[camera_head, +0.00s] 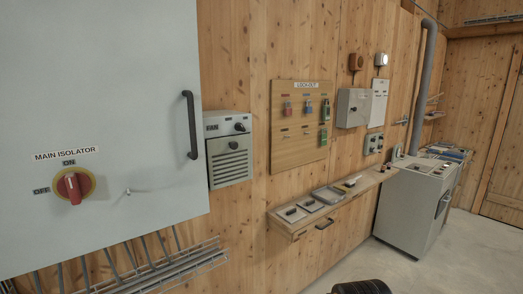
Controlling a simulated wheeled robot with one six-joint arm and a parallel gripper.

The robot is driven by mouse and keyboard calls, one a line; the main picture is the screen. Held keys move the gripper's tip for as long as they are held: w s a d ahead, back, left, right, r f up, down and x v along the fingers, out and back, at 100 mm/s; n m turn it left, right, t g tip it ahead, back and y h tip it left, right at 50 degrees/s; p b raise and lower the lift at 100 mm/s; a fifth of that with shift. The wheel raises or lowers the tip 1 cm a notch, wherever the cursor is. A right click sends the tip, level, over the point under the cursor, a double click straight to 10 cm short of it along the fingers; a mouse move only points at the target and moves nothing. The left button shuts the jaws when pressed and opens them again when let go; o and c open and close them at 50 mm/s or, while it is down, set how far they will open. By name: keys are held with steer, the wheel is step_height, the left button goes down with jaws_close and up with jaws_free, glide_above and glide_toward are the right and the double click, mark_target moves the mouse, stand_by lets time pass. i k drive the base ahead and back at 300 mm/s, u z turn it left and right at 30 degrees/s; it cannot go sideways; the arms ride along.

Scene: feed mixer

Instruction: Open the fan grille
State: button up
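A grey box labelled FAN (228,124) hangs on the wooden wall, just right of the large isolator cabinet. A dark knob sits on its upper front. The fan grille (231,166), a panel with horizontal slats, covers the lower front of this box and looks shut. A small dark part sits at the top of the grille; I cannot tell what it is. The cabinet partly overlaps the box's left side. My gripper is not recognisable in this view.
The isolator cabinet (120,105) with a black handle (190,125) and red switch (73,186) fills the left. A lockout board (299,148), a shelf (300,232) with trays and a grey machine (411,205) stand right. A dark ribbed part shows at the bottom edge.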

mark_target(229, 158)
steer(key=z, duration=0.7)
steer(key=k, duration=0.95)
steer(key=z, duration=0.5)
steer(key=i, duration=1.25)
steer(key=u, duration=1.4)
steer(key=i, duration=1)
steer(key=u, duration=0.85)
